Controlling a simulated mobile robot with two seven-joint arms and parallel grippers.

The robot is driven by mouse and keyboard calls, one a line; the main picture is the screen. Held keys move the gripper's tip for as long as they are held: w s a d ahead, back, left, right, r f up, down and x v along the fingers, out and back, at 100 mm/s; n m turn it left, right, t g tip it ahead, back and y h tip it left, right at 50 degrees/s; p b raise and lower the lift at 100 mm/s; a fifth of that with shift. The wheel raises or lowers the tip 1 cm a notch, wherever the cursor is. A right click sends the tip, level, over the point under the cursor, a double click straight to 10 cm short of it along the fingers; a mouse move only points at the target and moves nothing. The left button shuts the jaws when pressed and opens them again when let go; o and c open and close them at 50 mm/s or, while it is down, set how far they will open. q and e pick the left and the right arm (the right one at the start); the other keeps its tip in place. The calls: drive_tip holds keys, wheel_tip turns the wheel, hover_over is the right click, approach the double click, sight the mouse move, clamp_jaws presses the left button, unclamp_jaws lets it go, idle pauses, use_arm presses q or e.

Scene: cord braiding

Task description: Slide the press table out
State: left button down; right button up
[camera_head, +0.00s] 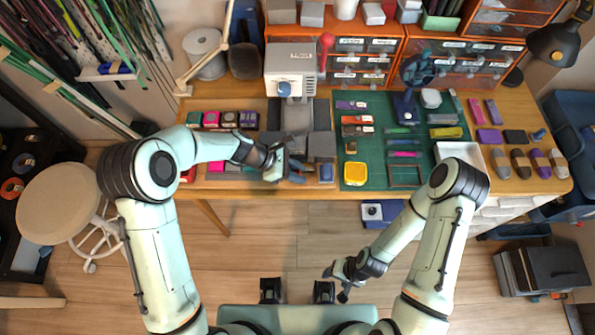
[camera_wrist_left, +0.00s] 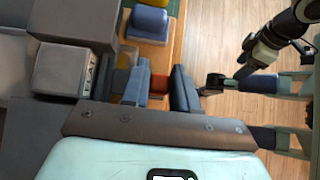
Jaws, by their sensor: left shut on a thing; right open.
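The grey press (camera_head: 291,58) with a blue knob and a red-knobbed lever (camera_head: 326,42) stands at the back of the bench. Its grey press table (camera_head: 296,118) lies below the head, among dark grey blocks, toward the bench's front edge. My left gripper (camera_head: 290,172) is at that front edge, just before the press. In the left wrist view its two blue-grey fingers (camera_wrist_left: 158,88) close around a small red-brown part (camera_wrist_left: 158,84), seemingly the table's handle, mostly hidden. My right gripper (camera_head: 343,280) is open and empty, low over the floor in front of the bench.
A green cutting mat (camera_head: 375,115) with tools lies right of the press. A blue block (camera_head: 326,172) sits close right of my left gripper; a labelled grey block (camera_wrist_left: 66,72) shows in the wrist view. A round stool (camera_head: 60,203) stands left. The floor before the bench is mostly clear.

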use_arm(q)
drive_tip(key=shift+s, duration=0.1)
drive_tip(key=c, duration=1)
unclamp_jaws()
drive_tip(key=shift+o, duration=0.2)
drive_tip(key=p+v, duration=0.1)
drive_tip(key=v, duration=1.2)
drive_tip(key=shift+a, duration=0.2)
drive_tip(key=shift+r, duration=0.1)
